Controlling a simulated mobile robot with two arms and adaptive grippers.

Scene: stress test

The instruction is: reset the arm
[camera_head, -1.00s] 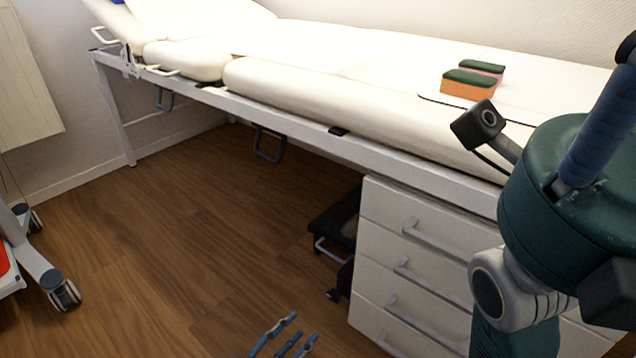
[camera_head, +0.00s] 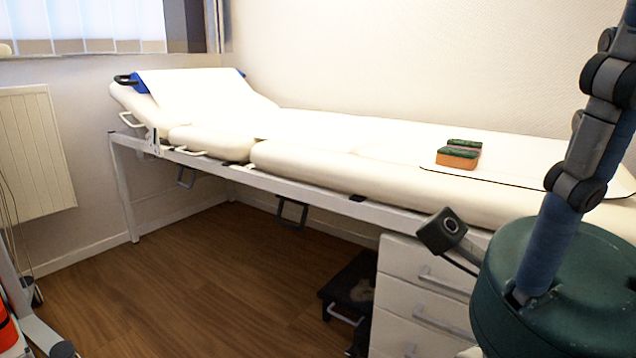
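A white examination bed (camera_head: 330,170) runs along the wall. Two sponges with green tops (camera_head: 458,158) lie on it at the right. White drawers (camera_head: 415,285) and a black step (camera_head: 352,290) stand below. A wheeled stand (camera_head: 25,320) is at the left. The wooden floor between is clear.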

